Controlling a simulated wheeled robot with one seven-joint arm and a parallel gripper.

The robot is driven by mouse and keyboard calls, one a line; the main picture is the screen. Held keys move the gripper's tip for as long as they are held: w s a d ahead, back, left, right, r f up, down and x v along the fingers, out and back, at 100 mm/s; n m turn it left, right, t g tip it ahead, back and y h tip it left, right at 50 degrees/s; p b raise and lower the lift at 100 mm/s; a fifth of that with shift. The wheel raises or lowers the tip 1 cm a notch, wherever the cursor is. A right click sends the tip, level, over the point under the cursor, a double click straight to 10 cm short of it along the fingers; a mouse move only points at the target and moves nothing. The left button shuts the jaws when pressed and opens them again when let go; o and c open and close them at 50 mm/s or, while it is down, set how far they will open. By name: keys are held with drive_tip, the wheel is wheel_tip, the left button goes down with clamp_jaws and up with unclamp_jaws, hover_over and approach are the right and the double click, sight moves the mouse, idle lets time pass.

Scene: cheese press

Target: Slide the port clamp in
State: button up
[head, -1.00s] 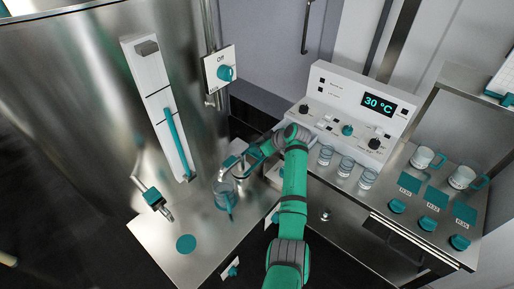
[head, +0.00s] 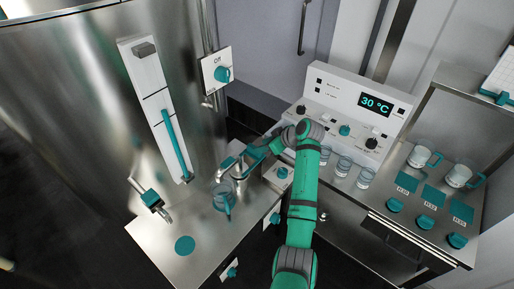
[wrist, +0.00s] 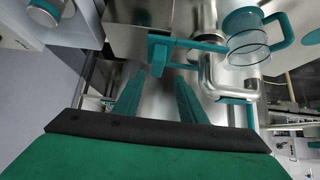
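A teal T-shaped handle (wrist: 158,52), which looks like the port clamp, shows in the wrist view with its bar running right toward a bent steel pipe (wrist: 212,78). My gripper (wrist: 160,76) is open, its two teal fingers apart on either side of the handle's stem. I cannot tell whether they touch it. In the head view my gripper (head: 252,154) is beside the steel port fitting (head: 238,172) at the vat's right side. The clamp's seating is too small to tell there.
A clear jug with teal handle (head: 222,198) stands close by the fitting, on the steel shelf (head: 185,268). A control panel (head: 350,112) reading 30 °C, several glass jars (head: 343,166) and two mugs (head: 420,156) are to the right. The large steel vat (head: 80,110) fills the left.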

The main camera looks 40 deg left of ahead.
drive_tip(key=v, duration=0.3)
drive_tip(key=shift+d+r, duration=0.15)
drive_tip(key=shift+r, duration=0.05)
drive_tip(key=shift+s, duration=0.1)
idle(0.3)
